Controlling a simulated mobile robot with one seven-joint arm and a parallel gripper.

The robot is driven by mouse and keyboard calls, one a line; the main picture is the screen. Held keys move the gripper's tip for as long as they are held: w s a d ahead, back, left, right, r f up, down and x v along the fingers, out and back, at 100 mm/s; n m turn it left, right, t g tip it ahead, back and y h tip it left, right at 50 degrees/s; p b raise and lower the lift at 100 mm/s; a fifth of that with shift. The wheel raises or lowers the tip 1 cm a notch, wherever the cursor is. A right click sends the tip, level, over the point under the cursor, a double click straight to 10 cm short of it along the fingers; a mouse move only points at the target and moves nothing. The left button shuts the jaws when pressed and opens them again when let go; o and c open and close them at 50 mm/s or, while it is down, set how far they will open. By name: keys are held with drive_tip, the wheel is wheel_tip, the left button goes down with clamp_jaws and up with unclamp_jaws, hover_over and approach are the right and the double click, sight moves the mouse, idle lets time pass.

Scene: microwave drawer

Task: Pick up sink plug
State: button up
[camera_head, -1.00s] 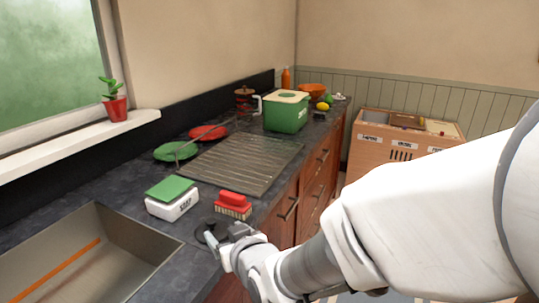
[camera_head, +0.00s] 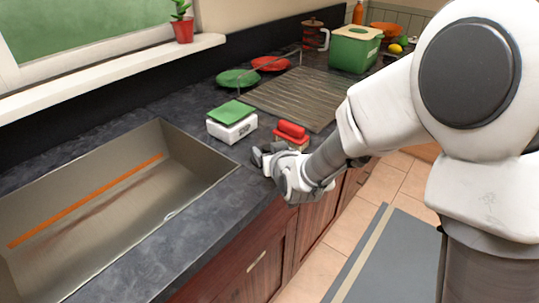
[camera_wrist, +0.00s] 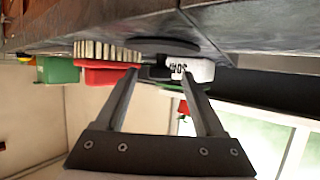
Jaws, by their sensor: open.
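The sink plug (camera_wrist: 150,43) is a flat black disc on the dark countertop, seen edge-on at the top of the wrist view, which shows the room upside down. My gripper (camera_wrist: 160,73) is open, its two fingers spread and reaching toward the disc. I cannot tell whether they touch it. In the head view my gripper (camera_head: 265,157) is low at the counter's front edge, beside the red brush and the sink corner. There the plug is not clearly told apart from the dark fingers.
The red-backed brush (camera_head: 291,136) stands close beyond my gripper, and a white soap box with a green top (camera_head: 232,124) is to its left. The metal sink (camera_head: 205,170) lies at left. A ribbed drainer (camera_head: 297,98) and green bin (camera_head: 354,50) are farther back.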

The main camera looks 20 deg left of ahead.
drive_tip(key=shift+x, duration=1.15)
clamp_jaws()
